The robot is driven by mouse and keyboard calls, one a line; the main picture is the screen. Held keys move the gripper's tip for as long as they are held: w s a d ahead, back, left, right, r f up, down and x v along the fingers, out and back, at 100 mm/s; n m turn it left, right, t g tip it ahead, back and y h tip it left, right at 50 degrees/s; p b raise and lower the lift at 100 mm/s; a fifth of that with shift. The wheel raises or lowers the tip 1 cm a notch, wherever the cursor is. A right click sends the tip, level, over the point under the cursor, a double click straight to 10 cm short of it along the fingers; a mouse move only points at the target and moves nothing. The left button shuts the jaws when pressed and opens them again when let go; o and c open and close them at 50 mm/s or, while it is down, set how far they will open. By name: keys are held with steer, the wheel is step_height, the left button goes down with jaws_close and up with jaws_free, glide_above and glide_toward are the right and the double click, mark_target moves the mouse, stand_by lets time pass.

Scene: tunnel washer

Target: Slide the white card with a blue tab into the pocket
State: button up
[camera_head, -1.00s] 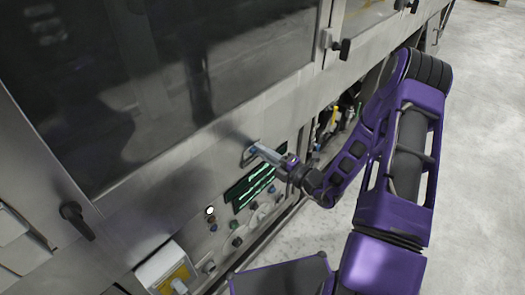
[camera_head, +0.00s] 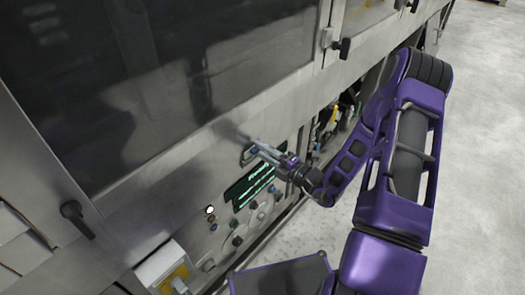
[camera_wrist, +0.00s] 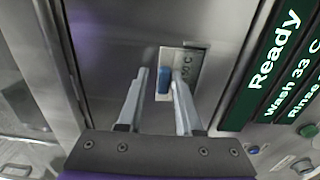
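The blue tab (camera_wrist: 163,82) stands between my gripper's fingertips in the wrist view, with clear space to the left finger and a narrow one to the right. My gripper (camera_wrist: 160,72) is open around it; in the head view, its two fingers (camera_head: 262,147) are spread apart at the machine's front panel. Behind the tab is a pale rectangular plate (camera_wrist: 197,57) marked with "C" lettering, at the pocket's place on the panel. The white card's body is mostly hidden, and I cannot tell how deep it sits in the pocket.
A dark display (camera_wrist: 275,65) with "Ready" and "Wash 33 C" is right of the fingers. Several buttons (camera_head: 235,225) and a small yellow-fronted box (camera_head: 170,272) are on the panel below. A large dark window (camera_head: 170,80) is above. Open floor (camera_head: 480,160) lies to the right.

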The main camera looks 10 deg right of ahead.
steer(key=shift+s+f, duration=0.1)
steer(key=shift+f, duration=0.2)
steer(key=shift+s+d, duration=0.2)
steer(key=p+v, duration=0.1)
steer(key=v, duration=1.5)
steer(key=shift+s+d+r, duration=0.25)
steer(key=shift+d, duration=0.05)
